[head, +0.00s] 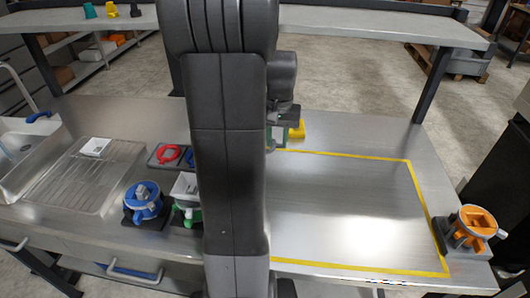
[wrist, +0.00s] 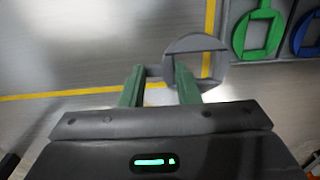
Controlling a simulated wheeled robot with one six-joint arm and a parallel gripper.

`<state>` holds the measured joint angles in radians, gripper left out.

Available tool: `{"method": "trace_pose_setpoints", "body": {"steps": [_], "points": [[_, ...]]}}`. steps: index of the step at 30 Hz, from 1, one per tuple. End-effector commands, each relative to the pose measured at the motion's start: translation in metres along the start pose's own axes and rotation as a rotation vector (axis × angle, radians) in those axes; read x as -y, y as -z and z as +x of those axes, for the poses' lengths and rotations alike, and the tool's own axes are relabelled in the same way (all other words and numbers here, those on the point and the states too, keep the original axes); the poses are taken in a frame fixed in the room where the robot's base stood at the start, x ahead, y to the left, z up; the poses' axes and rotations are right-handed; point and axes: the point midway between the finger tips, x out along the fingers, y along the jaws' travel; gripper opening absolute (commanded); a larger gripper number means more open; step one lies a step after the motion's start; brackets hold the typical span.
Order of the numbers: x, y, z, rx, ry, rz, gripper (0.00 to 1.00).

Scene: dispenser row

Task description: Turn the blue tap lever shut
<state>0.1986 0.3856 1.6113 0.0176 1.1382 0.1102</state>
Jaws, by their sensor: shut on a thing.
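A blue lever (head: 38,117) shows by the sink at the far left, below a curved grey tap pipe (head: 15,82). It is small in the head view, and I cannot tell whether it is turned open or shut. My gripper (head: 287,130) is far to the right of it, over the bench and partly hidden by my arm. The wrist view shows its green fingers (wrist: 160,78) shut on a grey part with a round disc (wrist: 190,45). A yellow piece (head: 298,131) shows at the gripper in the head view; it appears to belong to the held part.
A blue unit (head: 143,202) and a green unit (head: 187,215) stand left of my arm, an orange one (head: 474,225) at the right edge. A dark tray (head: 158,164) holds coloured rings. Yellow tape (head: 350,268) outlines clear bench. A shelf (head: 350,25) crosses behind.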

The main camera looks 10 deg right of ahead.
Motion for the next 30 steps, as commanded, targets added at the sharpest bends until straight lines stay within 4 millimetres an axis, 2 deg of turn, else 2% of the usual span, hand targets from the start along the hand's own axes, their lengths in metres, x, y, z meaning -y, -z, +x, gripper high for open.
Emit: {"method": "trace_pose_setpoints", "body": {"steps": [3,7,13,26,27,30], "points": [[0.000,0.000,0.019,0.002,0.000,0.000,0.12],[-0.001,0.000,0.030,0.001,0.000,0.000,0.12],[-0.001,-0.001,0.058,0.004,0.000,0.000,0.12],[-0.001,0.000,0.067,0.000,0.000,0.000,0.12],[-0.001,0.000,0.066,-0.001,0.000,0.000,0.35],[-0.001,0.000,0.065,-0.001,0.000,0.000,0.51]]}}
